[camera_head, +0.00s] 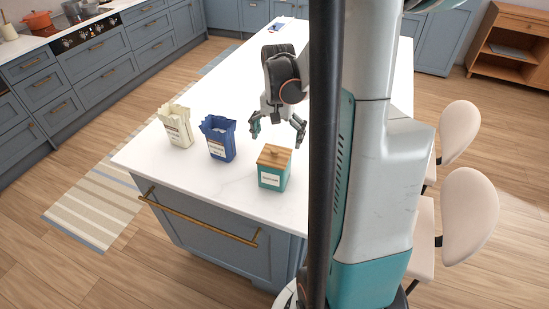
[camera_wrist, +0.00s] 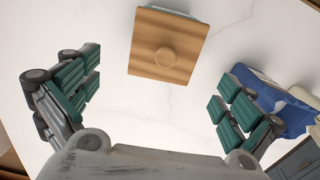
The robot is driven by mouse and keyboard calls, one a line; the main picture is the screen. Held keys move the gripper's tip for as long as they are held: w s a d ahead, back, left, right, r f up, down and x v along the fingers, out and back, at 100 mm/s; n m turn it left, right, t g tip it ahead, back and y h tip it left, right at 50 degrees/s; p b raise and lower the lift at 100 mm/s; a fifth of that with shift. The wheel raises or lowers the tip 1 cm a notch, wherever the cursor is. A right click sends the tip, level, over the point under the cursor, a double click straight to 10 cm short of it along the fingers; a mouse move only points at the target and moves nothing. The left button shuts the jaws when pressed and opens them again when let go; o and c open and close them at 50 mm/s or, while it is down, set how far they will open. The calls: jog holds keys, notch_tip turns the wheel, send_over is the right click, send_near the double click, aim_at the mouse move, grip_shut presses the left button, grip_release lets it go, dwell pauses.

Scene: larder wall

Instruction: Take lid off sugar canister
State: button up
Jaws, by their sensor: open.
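A teal canister (camera_head: 274,176) with a white label stands upright near the front of the white island top; the label is too small to read. Its square wooden lid (camera_head: 274,153) is on it. In the wrist view the lid (camera_wrist: 167,46) shows from above with its round knob (camera_wrist: 166,58), and a sliver of canister (camera_wrist: 168,9) shows past its far edge. My gripper (camera_head: 277,128) is open and empty, above the counter just beyond the canister in the head view. In the wrist view its fingers (camera_wrist: 158,100) are spread wide, apart from the lid.
An open blue bag (camera_head: 219,138) and an open cream bag (camera_head: 176,127) stand to the left of the canister. The blue bag also shows at the right of the wrist view (camera_wrist: 280,100). The white counter (camera_head: 150,158) is otherwise clear nearby. Pale chairs (camera_head: 466,205) stand at right.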

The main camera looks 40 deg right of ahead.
aim_at(276, 148)
jog(key=shift+w+a+f+b, duration=0.15)
jog(key=shift+f+b, duration=0.25)
jog(key=shift+f, duration=1)
jog(key=shift+w+a+f+b, duration=0.1)
jog(key=shift+f+b, duration=0.25)
jog(key=shift+f, duration=1)
jog(key=c, duration=1.1)
